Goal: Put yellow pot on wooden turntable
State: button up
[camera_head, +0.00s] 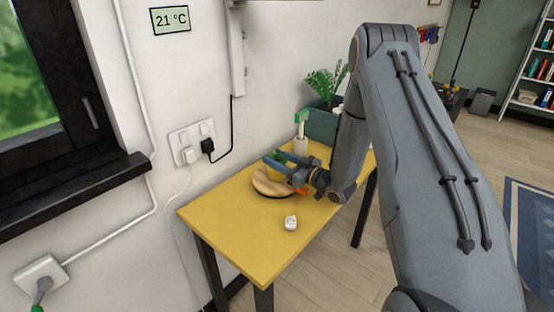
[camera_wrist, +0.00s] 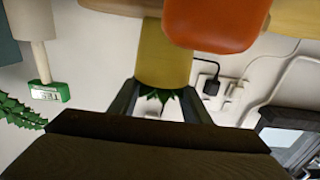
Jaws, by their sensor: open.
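The round wooden turntable (camera_head: 262,186) lies on the yellow table, and its pale edge shows at the top of the wrist view (camera_wrist: 292,18). The yellow pot (camera_wrist: 163,55) has green leaves and is between my gripper's fingers in the wrist view. In the head view the pot (camera_head: 277,171) is mostly hidden behind the fingers, over the turntable; it appears to stand on it. My gripper (camera_head: 281,160) is open around the pot. Its fingers also show in the wrist view (camera_wrist: 160,100), one on each side of the pot's leafy end.
An orange object (camera_wrist: 212,22) is close beside the pot. A white bottle with a green top (camera_head: 301,135) and a planter (camera_head: 322,125) stand behind. A small white object (camera_head: 290,223) lies in front. The table's near left part (camera_head: 225,215) is clear.

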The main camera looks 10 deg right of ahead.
jog(key=b+v, duration=0.2)
jog(key=v, duration=0.9)
jog(key=shift+s+d+r+b, duration=0.1)
jog(key=shift+s+d+b, duration=0.15)
jog(key=shift+b, duration=0.15)
jog(key=shift+w+a+g+h, duration=0.2)
jog(key=shift+w+g+h, duration=0.2)
jog(key=shift+w+h, duration=0.65)
jog(key=s+m+g+h, duration=0.1)
jog(key=h, duration=0.1)
jog(key=s+m+g+h, duration=0.1)
jog(key=h, duration=0.1)
jog(key=s+m+g+h, duration=0.1)
jog(key=g+h, duration=0.1)
jog(key=h, duration=0.1)
jog(key=shift+d+r, duration=0.35)
jog(key=shift+d, duration=0.05)
jog(key=s+a+r+m+g, duration=0.1)
jog(key=s+a+m+g, duration=0.1)
jog(key=s, duration=1)
jog(key=s+a+r+m+g+h, duration=0.1)
jog(key=s+a+g, duration=0.4)
jog(key=s, duration=0.8)
jog(key=shift+s+a+r+m+g, duration=0.25)
jog(key=shift+r+m+g, duration=0.35)
jog(key=shift+r+g, duration=0.25)
jog(key=shift+f+h, duration=0.1)
jog(key=shift+h, duration=0.15)
